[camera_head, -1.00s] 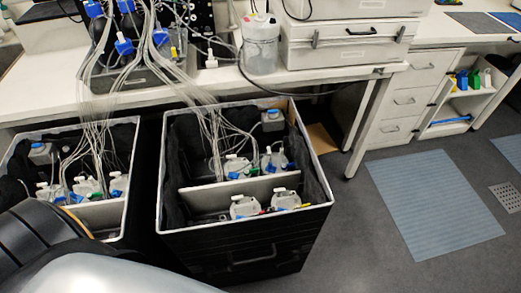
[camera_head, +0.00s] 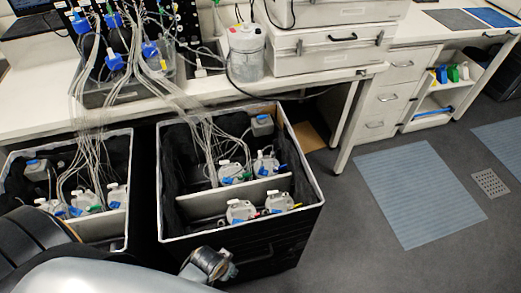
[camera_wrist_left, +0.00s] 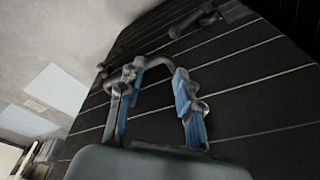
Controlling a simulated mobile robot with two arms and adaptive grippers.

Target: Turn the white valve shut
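Several white-capped bottles with blue, green and red fittings stand in two open black bins. In the right bin, two sit in the front compartment, a left bottle (camera_head: 240,211) and a right bottle (camera_head: 279,203), and two behind the divider, a bottle (camera_head: 233,174) and another (camera_head: 266,166). I cannot tell which white part is the valve. My left gripper (camera_head: 228,268) is low in front of the right bin, apart from the bottles. In the left wrist view its blue-padded fingers (camera_wrist_left: 156,88) are open. A grey curved bar shows beyond the fingertips. My right gripper is out of view.
The right bin's pale rim (camera_head: 262,226) and divider (camera_head: 235,196) surround the bottles. Clear tubes (camera_head: 205,135) hang into the bins from the bench (camera_head: 215,88). A white jug (camera_head: 246,52) stands on the bench. The floor at right, with a blue mat (camera_head: 418,190), is free.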

